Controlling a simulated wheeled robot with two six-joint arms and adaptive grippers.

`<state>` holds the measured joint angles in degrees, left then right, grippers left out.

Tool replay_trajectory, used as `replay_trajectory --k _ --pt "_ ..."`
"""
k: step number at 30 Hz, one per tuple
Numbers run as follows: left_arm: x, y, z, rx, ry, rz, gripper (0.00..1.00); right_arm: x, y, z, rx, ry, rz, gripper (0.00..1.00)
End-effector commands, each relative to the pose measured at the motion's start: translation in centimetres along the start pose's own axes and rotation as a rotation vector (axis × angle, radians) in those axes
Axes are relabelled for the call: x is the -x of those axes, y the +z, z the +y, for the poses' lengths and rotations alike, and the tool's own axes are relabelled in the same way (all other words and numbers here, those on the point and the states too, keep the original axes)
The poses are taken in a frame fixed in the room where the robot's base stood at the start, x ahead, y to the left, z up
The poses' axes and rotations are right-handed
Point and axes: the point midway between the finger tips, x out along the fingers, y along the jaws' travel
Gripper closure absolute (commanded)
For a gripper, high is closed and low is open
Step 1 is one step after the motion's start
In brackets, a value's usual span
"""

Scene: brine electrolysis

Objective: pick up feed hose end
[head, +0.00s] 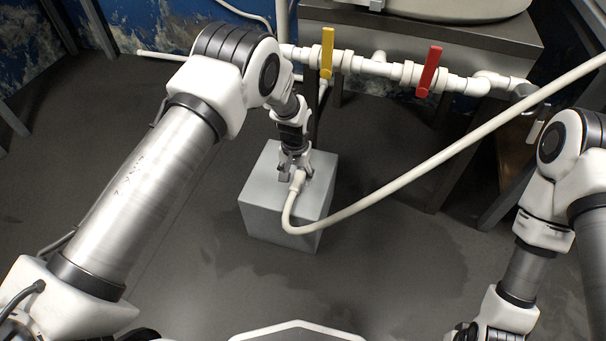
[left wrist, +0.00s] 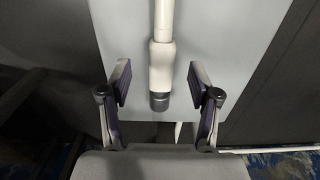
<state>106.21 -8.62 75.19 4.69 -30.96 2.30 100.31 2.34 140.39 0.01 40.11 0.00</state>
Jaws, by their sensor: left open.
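The feed hose end (head: 297,181) is a white fitting on a long white hose, over the top of a grey block. In the left wrist view the hose end (left wrist: 161,68) shows as a white sleeve with a dark tip. My left gripper (head: 293,171) is at the hose end above the block. In the left wrist view its two fingers (left wrist: 157,84) are open, one on each side of the hose end, with a gap on both sides. My right arm is at the right edge of the head view; its gripper is not clearly shown.
The grey block (head: 275,220) stands on the dark floor. The white hose (head: 420,172) loops up to the upper right. Behind is a white pipe with a yellow valve handle (head: 327,52) and a red valve handle (head: 429,70), beside a metal-legged stand. Floor in front is clear.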

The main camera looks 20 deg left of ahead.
Motion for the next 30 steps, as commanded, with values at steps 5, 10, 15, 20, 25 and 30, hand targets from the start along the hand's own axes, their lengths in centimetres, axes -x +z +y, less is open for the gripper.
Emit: replay_trajectory --k 5,10,15,20,25,30 --pt "-3.8 -0.3 -0.3 0.000 0.000 0.000 0.38 -2.9 0.0 0.0 0.000 0.000 0.000 0.60" --pt "-4.9 -0.3 -0.3 -0.001 0.000 0.001 0.38 -3.2 0.0 0.0 0.001 0.000 -0.001 0.60" --pt "-4.7 -0.2 -0.3 0.000 0.000 0.001 0.48 -3.0 0.0 0.0 0.001 0.000 0.000 0.60" --pt "-4.7 -0.2 -0.3 0.000 0.000 0.000 1.00 -3.0 0.0 0.0 0.001 0.000 0.000 0.60" --pt "-4.7 -0.2 -0.3 0.000 0.000 0.001 1.00 -3.1 0.0 0.0 0.001 0.000 -0.001 0.60" --pt "-4.6 -0.2 -0.3 0.000 0.000 0.001 1.00 -3.0 0.0 0.0 0.001 0.000 -0.001 0.60"
